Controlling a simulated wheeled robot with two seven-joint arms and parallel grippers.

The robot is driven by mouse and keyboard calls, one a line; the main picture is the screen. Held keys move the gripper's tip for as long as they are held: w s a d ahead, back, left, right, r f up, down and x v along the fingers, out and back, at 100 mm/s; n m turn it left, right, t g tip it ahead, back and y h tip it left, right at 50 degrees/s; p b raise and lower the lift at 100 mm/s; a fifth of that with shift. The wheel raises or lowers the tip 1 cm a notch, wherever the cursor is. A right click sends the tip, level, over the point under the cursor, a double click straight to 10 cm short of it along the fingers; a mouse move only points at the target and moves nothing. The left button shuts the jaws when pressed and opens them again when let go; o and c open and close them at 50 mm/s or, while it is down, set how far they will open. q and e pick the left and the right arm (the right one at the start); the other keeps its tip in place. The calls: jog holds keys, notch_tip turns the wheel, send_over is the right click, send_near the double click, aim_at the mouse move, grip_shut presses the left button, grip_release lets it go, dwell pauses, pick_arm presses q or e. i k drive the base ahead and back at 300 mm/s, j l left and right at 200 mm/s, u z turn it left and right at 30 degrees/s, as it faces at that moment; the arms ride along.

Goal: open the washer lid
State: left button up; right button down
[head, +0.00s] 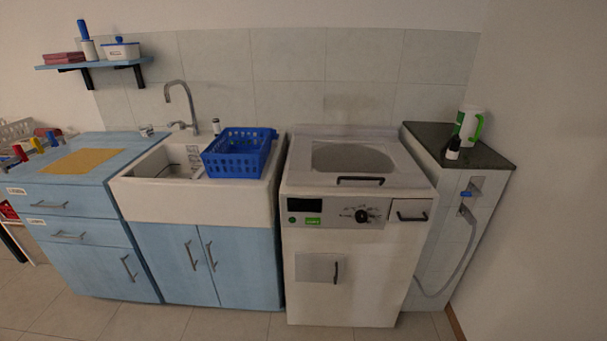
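The white washer (345,255) stands in the middle right of the head view, between the sink cabinet and a dark-topped side counter. Its lid (352,160) lies flat on top and looks closed, with a grey rounded panel in it. A dark bar handle (360,181) sits at the lid's front edge. The front carries a control panel with a knob (361,216), a drawer with a handle at the right, and a small lower door with a handle. Neither my left nor my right gripper shows in this view.
A blue basket (239,153) sits on the sink's right side, close to the washer's left edge. A white-green jug (469,124) and a small dark bottle (453,148) stand on the right counter (424,136). The floor in front (230,324) is clear.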

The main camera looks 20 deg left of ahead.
aim_at(300, 173)
jog(key=u, duration=0.3)
jog(key=i+j+z, duration=0.15)
jog(key=z, duration=0.35)
jog(key=i+j+z, duration=0.15)
jog(key=z, duration=0.3)
jog(key=i+j+z, duration=0.1)
jog(key=j+z, duration=0.25)
jog(key=z, duration=0.15)
